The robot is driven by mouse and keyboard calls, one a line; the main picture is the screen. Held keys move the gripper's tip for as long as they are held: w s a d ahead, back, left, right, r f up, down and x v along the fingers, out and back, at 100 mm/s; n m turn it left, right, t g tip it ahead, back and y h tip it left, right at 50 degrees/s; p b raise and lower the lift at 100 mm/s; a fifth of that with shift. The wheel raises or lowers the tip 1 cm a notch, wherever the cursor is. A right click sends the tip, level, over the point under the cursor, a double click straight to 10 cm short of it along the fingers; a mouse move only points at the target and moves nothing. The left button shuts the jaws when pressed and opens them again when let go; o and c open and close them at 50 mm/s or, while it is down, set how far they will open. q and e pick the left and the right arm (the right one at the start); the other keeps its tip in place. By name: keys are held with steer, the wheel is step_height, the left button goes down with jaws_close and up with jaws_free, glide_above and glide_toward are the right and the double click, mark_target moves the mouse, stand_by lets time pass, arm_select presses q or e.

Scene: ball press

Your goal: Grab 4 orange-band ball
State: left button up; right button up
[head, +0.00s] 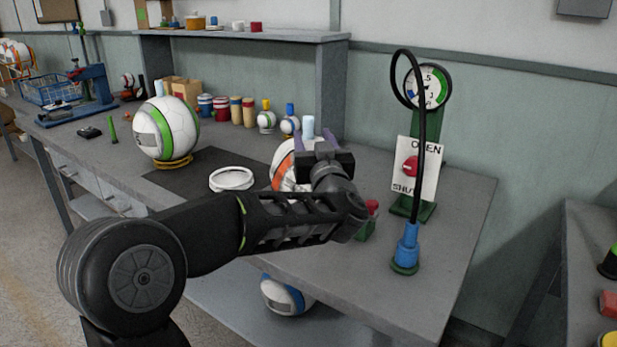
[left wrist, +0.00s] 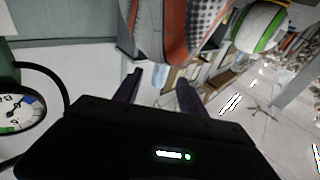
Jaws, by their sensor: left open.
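The orange-band ball (head: 284,167) is white with an orange band and sits on the bench, partly hidden behind my left gripper (head: 312,139). In the left wrist view it fills the top centre (left wrist: 172,38), close to the fingertips. My left gripper also shows there (left wrist: 158,80), its dark purple fingers spread apart with no ball between them. In the head view the fingers are at the ball's upper right; I cannot tell whether they touch it. My right gripper is not in view.
A green-band ball (head: 166,129) rests on a yellow ring at left. A white ring (head: 231,178) lies on the dark mat. A gauge (head: 428,86) with a black hose and an OPEN/SHUT sign (head: 414,168) stand at right. A blue-band ball (head: 285,295) lies below.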

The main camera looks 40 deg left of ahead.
mark_target(309, 132)
arm_select(q)
steer(key=x, duration=0.5)
steer(key=shift+w+a+f, duration=0.1)
steer(key=shift+a+f, duration=0.05)
steer(key=shift+f, duration=0.1)
stand_by(0.4)
jaws_close()
stand_by(0.4)
steer(key=shift+r, duration=0.1)
stand_by(0.7)
